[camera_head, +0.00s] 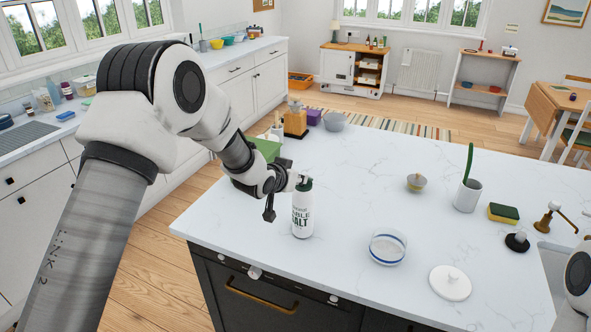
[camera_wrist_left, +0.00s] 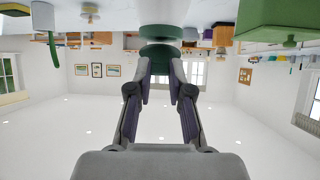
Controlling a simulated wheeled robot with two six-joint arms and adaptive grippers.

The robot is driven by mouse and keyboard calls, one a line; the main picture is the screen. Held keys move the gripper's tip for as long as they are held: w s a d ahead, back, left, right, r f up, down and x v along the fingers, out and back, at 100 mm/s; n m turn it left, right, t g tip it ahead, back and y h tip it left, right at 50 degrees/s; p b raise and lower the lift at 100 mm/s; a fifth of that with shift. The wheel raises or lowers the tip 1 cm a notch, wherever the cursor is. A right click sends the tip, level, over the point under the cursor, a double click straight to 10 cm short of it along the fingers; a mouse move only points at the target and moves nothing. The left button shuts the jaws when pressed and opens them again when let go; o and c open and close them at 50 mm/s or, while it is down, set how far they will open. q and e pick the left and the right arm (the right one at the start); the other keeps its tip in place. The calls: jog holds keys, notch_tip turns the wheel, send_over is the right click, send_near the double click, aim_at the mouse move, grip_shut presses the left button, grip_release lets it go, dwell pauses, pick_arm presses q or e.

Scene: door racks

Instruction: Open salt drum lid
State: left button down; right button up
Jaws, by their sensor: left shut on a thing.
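The salt drum (camera_head: 302,218) is a white bottle-like drum with dark lettering. It stands upright near the front edge of the white island top. Its dark green top (camera_head: 306,185) is partly hidden by my left gripper (camera_head: 299,182). The left wrist view is upside down and shows the drum's white body (camera_wrist_left: 162,11) at the top. Below it are a green band (camera_wrist_left: 161,33) and a round green lid (camera_wrist_left: 160,57), with a pale strip between them. My left gripper (camera_wrist_left: 160,76) is shut on the lid, one finger on each side. My right gripper is out of view.
A blue-rimmed bowl (camera_head: 388,248) and a white round lid (camera_head: 450,283) lie right of the drum. A green box (camera_head: 262,147) stands behind my left wrist.

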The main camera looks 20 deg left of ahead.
pick_arm(q)
jog(key=shift+w+r+g+p, duration=0.2)
jog(key=shift+r+g+p, duration=0.05)
jog(key=shift+g+p, duration=0.3)
jog(key=c, duration=1)
grip_release()
jog(key=shift+c, duration=0.2)
jog(key=v, duration=1.2)
jog(key=shift+f, duration=0.15)
